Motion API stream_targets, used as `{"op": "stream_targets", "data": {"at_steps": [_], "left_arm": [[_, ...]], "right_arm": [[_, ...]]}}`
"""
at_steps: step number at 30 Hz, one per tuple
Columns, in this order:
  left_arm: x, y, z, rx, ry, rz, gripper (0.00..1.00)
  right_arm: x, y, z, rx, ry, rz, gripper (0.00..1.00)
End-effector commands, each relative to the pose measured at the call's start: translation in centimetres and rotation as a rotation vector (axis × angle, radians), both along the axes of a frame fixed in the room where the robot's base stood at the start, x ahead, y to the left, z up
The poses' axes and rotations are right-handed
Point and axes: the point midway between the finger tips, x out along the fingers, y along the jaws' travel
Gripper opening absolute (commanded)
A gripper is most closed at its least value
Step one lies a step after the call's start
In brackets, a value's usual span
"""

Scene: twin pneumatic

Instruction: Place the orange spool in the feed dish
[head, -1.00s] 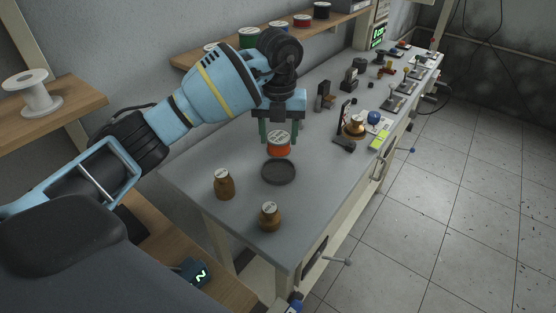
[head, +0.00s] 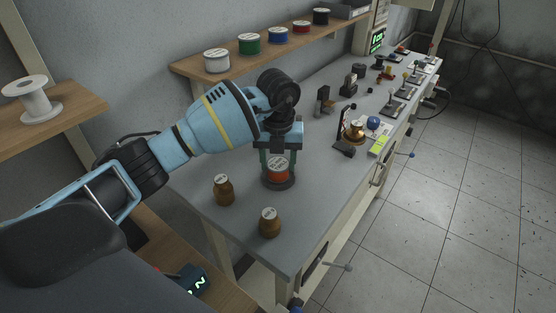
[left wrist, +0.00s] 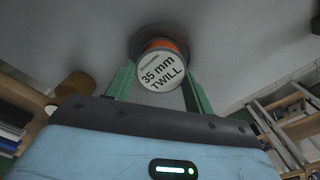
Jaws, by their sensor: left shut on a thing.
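The orange spool (head: 277,175) has a white top label that reads "35 mm TWILL" in the left wrist view (left wrist: 163,72). My left gripper (head: 278,164) is shut on it, with a green finger on either side, and holds it upright. The dark round feed dish (head: 290,184) is directly beneath the spool, its rim showing around the spool's base. The dish also shows behind the spool in the left wrist view (left wrist: 146,35). I cannot tell whether the spool touches the dish floor. My right gripper is not in view.
A dark stand (head: 345,135) and a copper-coloured spool (head: 355,131) are to the right. Several spools, including a green one (head: 249,43), line the wall shelf.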

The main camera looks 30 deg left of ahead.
Motion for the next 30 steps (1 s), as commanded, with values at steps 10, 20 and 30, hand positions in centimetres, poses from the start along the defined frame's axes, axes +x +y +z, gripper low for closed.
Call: {"op": "stream_targets", "data": {"at_steps": [10,20,30], "left_arm": [[0.0,0.0,-0.3,0.000,0.000,0.000,0.75],[0.0,0.0,0.0,0.000,-0.001,0.000,0.75],[0.1,0.0,4.8,0.000,-0.003,0.001,0.75]], "right_arm": [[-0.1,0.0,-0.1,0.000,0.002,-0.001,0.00],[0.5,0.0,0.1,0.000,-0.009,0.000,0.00],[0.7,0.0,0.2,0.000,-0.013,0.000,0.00]]}}
